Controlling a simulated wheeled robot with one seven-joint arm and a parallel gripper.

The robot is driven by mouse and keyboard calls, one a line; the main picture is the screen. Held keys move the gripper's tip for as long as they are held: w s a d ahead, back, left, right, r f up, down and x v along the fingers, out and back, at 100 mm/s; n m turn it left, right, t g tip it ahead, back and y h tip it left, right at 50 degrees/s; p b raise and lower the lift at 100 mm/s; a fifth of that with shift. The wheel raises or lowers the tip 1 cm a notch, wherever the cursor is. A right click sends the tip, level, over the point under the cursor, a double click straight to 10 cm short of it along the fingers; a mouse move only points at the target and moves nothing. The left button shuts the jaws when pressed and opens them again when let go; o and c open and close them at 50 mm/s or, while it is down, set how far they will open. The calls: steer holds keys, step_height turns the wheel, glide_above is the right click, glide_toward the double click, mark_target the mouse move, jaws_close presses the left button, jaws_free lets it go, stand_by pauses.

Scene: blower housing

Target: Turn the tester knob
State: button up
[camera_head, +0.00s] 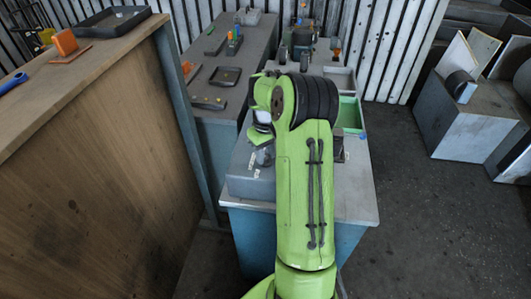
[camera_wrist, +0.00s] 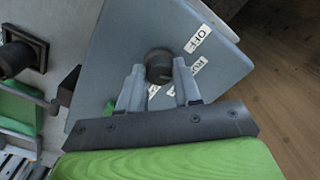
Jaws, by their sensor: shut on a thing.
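The tester knob (camera_wrist: 158,64) is a dark round knob on the sloped grey face of the tester box (camera_wrist: 115,65) in the wrist view. In the head view the tester box (camera_head: 248,186) stands at the near left of the grey bench. My green arm covers much of it there, and the knob is hidden.
The bench (camera_head: 355,195) also carries a green-lined tray (camera_head: 350,113) behind my arm. A wooden-sided counter (camera_head: 95,150) stands close on the left. Grey blocks with panels (camera_head: 462,125) stand at the right. Floor (camera_head: 430,220) is clear between bench and blocks.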

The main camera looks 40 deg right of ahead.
steer(key=m, duration=0.4)
steer(key=shift+m+b, duration=0.3)
steer(key=shift+b, duration=0.05)
steer(key=shift+m, duration=2)
steer(key=shift+r, duration=0.1)
steer(key=o, duration=1)
steer(key=shift+o, duration=0.2)
step_height(320, 180, up, 16)
steer(key=p, duration=0.2)
